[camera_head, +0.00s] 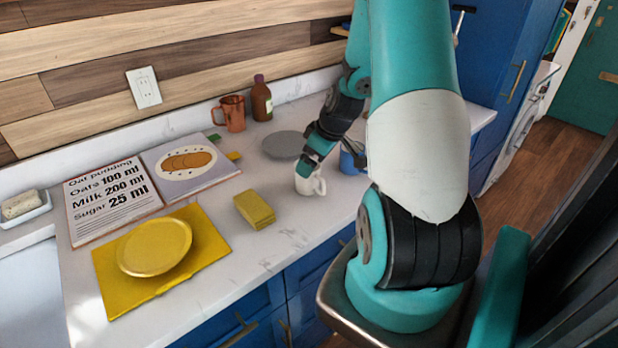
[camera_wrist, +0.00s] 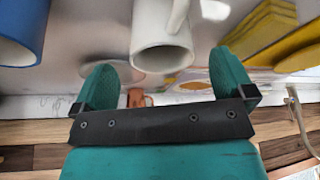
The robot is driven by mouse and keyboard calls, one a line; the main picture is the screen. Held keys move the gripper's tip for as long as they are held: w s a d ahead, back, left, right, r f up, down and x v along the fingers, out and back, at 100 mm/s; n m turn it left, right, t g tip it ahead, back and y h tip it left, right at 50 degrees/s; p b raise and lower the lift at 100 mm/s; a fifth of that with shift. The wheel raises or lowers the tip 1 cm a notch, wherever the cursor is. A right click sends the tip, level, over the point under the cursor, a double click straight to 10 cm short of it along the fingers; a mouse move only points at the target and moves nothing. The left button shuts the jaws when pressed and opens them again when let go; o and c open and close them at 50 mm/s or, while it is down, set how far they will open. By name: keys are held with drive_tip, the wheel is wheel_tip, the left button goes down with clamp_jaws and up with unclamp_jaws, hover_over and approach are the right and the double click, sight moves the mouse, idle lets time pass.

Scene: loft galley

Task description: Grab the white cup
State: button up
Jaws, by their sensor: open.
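The white cup (camera_head: 313,184) stands on the pale counter, with its handle towards the right in the head view. My gripper (camera_head: 306,168) is right at the cup, coming down over it from behind and partly hiding its rim. In the wrist view the white cup (camera_wrist: 160,50) shows with its open mouth towards me. The two teal fingers of my gripper (camera_wrist: 162,72) are spread, one to each side of the cup, with gaps visible. Nothing is held.
A blue cup (camera_head: 348,160) stands close to the right of the white cup, partly hidden by my arm. A yellow block (camera_head: 254,209) lies to the left. A grey plate (camera_head: 284,145), copper mug (camera_head: 232,113) and brown bottle (camera_head: 261,98) are behind.

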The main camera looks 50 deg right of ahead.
sight(311, 180)
drive_tip(key=shift+p+x, duration=0.55)
drive_tip(key=shift+x, duration=1.45)
drive_tip(key=shift+s+a, duration=0.1)
drive_tip(key=shift+c, duration=0.2)
drive_tip(key=c, duration=1)
drive_tip(key=shift+r, duration=0.15)
